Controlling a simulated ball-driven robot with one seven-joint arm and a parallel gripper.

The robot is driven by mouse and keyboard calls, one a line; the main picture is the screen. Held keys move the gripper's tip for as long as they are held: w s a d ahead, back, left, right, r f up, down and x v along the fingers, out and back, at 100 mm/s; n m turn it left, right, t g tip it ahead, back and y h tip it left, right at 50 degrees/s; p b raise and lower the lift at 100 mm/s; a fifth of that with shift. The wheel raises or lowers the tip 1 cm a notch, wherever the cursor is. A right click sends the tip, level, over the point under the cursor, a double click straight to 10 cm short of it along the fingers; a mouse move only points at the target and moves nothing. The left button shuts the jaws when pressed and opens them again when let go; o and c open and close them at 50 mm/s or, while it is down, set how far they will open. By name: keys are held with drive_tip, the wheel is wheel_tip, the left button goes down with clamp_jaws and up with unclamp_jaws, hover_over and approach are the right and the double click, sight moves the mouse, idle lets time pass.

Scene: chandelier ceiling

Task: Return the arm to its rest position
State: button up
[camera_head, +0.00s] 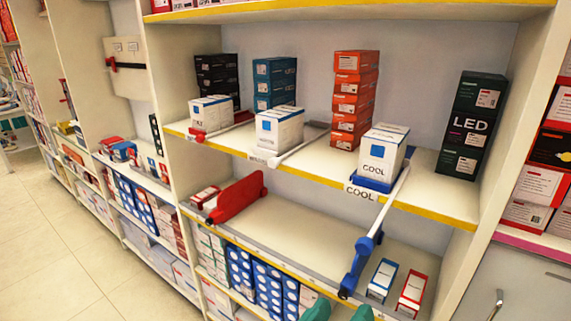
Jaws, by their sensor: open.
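Two green fingertips of my gripper (340,312) show at the bottom edge, apart from each other, with nothing visible between them. The rest of my gripper and my arm are out of view below the frame. The fingertips appear in front of the lower shelf (310,220), left of a small blue-and-white box (382,280) and a red-and-white box (411,293).
White boxes (280,128) stand on the yellow-edged shelf (450,200), before stacked orange boxes (355,100) and black LED boxes (473,125). A long blue-and-white piece (366,250) slants down past that edge. A red piece (237,197) lies lower left. Floor (50,240) is clear at left.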

drive_tip(key=s+d+f+n+g+y, duration=0.15)
drive_tip(key=d+f+g, duration=0.25)
drive_tip(key=d+f, duration=0.55)
drive_tip(key=s+d+f+g+y, duration=0.3)
drive_tip(key=d+f, duration=0.4)
drive_tip(key=f, duration=0.6)
drive_tip(key=s+d+f+g+y, duration=0.4)
drive_tip(key=s+f, duration=0.7)
drive_tip(key=s, duration=0.3)
drive_tip(key=shift+f+g+y, duration=0.25)
drive_tip(key=shift+g+y, duration=0.3)
drive_tip(key=shift+g, duration=0.25)
